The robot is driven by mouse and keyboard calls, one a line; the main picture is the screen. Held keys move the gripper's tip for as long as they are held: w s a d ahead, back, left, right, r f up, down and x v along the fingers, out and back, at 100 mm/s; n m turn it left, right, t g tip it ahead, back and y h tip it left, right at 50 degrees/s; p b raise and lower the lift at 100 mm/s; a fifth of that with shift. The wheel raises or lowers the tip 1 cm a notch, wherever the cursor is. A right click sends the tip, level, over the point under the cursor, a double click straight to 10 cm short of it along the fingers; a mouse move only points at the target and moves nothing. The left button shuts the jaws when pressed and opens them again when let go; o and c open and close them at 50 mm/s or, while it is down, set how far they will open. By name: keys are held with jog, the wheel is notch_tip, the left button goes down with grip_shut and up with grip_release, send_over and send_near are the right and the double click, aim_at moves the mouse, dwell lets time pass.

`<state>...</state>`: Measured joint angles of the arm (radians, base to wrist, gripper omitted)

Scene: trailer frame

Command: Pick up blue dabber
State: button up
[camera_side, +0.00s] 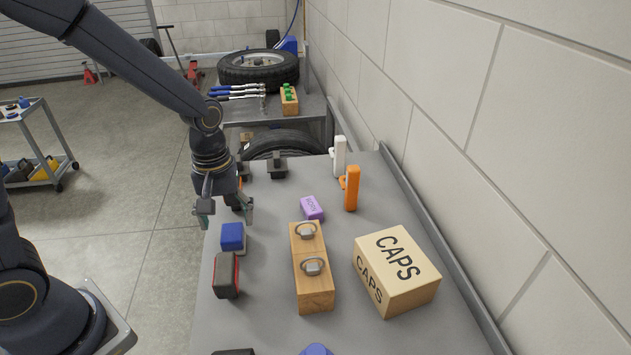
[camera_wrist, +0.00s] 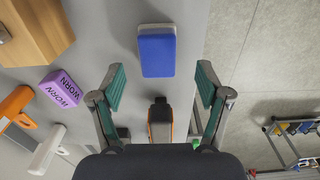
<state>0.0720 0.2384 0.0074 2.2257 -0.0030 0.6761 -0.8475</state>
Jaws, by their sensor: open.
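The blue dabber (camera_side: 232,237) is a small block with a blue top on a pale base, near the left edge of the grey bench. It also shows in the wrist view (camera_wrist: 157,52), at top centre, a little beyond my fingertips. My gripper (camera_side: 226,210) is open and empty, pointing down above the bench just behind the dabber in the side view. In the wrist view both fingers (camera_wrist: 162,84) are spread wide, with the dabber ahead of the gap and not between them. I see no contact with the dabber.
An orange-and-black block (camera_wrist: 160,119) lies below my gripper. A black-and-red block (camera_side: 227,275) sits in front of the dabber. A wooden block (camera_side: 311,268) with metal loops, a purple WORN block (camera_side: 312,208) and a CAPS box (camera_side: 396,272) stand right. Orange (camera_side: 352,188) and white (camera_side: 339,157) upright pieces stand behind.

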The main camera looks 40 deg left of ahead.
aim_at(231, 231)
notch_tip(231, 231, down, 5)
jog(key=shift+w+r, duration=0.15)
jog(key=shift+r, duration=0.05)
jog(key=shift+c, duration=0.4)
jog(key=c, duration=1.2)
